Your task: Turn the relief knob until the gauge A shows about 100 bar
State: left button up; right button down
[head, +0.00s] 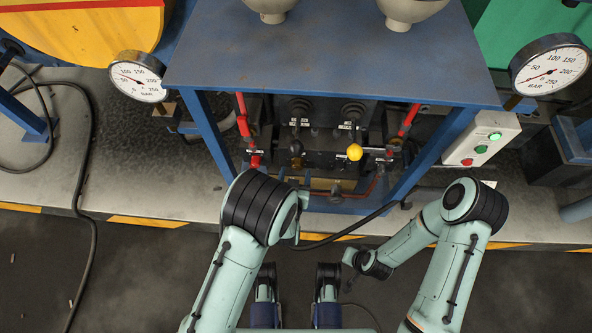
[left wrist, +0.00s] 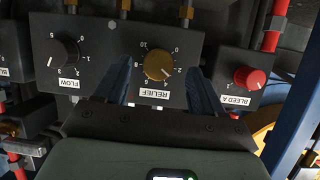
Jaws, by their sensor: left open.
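The brass relief knob (left wrist: 158,66) shows in the left wrist view on a dark panel, above its upside-down RELIEF label (left wrist: 155,93). Its white pointer mark is at the lower right, near 2. My left gripper (left wrist: 160,72) is open, one finger on each side of the knob; contact is not clear.
The black flow knob (left wrist: 66,55) and red bleed A knob (left wrist: 246,77) flank the relief knob. A blue table-like frame (head: 330,50) overhangs the panel. A yellow ball handle (head: 354,152) and a button box (head: 482,140) are nearby.

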pick_arm(q)
jog(key=shift+x, duration=1.25)
pick_arm(e)
jog(key=shift+w+d+f, duration=0.3)
jog(key=shift+w, duration=0.2)
pick_arm(q)
jog(key=c, duration=1.1)
jog(key=shift+o, duration=0.2)
jog(key=shift+d+r+m+y+p, duration=0.1)
jog(key=shift+m+y+p, duration=0.7)
jog(key=shift+m, duration=0.3)
jog(key=shift+m+t+y+p, duration=0.3)
jog(key=shift+m+y+p, duration=0.4)
jog(key=shift+m, duration=0.4)
pick_arm(e)
jog(key=s+a+r+g, duration=0.1)
jog(key=s+a+r, duration=0.1)
jog(key=s, duration=0.3)
jog(key=shift+a+r+y, duration=0.3)
jog(key=shift+r+y, duration=0.1)
jog(key=shift+r, duration=0.35)
jog(key=shift+s, duration=0.1)
pick_arm(q)
jog(key=o, duration=1.1)
jog(key=shift+c, duration=0.2)
